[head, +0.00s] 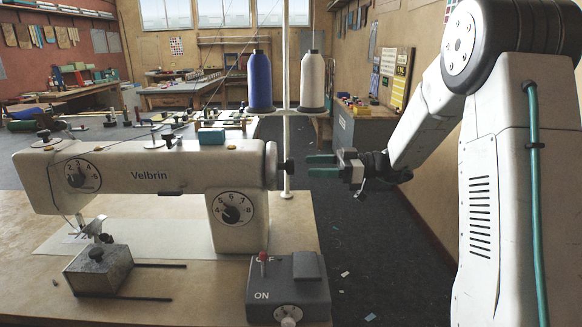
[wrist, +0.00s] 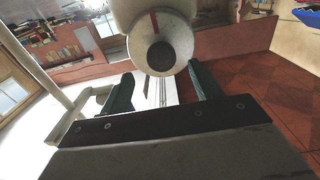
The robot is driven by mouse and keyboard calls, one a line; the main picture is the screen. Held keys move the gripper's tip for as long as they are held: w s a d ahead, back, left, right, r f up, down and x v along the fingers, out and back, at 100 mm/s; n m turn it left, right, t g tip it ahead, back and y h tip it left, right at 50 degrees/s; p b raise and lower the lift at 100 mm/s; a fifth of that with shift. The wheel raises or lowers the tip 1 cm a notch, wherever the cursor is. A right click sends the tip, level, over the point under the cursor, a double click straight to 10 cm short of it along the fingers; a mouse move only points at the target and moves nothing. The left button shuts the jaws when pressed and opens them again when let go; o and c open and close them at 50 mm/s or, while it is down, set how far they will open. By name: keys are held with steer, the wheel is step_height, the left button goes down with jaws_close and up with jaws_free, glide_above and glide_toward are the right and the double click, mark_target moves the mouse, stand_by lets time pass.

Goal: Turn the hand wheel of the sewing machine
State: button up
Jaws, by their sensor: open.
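The white sewing machine (head: 150,180), marked "Velbrin", stands on the wooden table. Its pale hand wheel (head: 271,165) is at the right end, with a dark knob (head: 287,166) sticking out toward my gripper. My gripper (head: 309,165) has green fingers, is open and empty, and is just right of the knob, with a small gap showing. In the wrist view the hand wheel (wrist: 147,38) is ahead, with a red mark (wrist: 155,22) on it and the dark knob (wrist: 162,55) at its centre. The knob is roughly in line with the gap between my fingers (wrist: 160,76).
A spool stand pole (head: 286,100) rises behind the hand wheel, carrying a blue spool (head: 259,82) and a white spool (head: 312,82). A grey switch box (head: 262,290) with a red lever is at the table's front right. A metal block (head: 99,270) is at left. Floor right of the table is mostly clear.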

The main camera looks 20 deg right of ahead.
mark_target(291, 166)
steer(key=x, duration=0.7)
steer(key=shift+s, duration=0.1)
steer(key=c, duration=1)
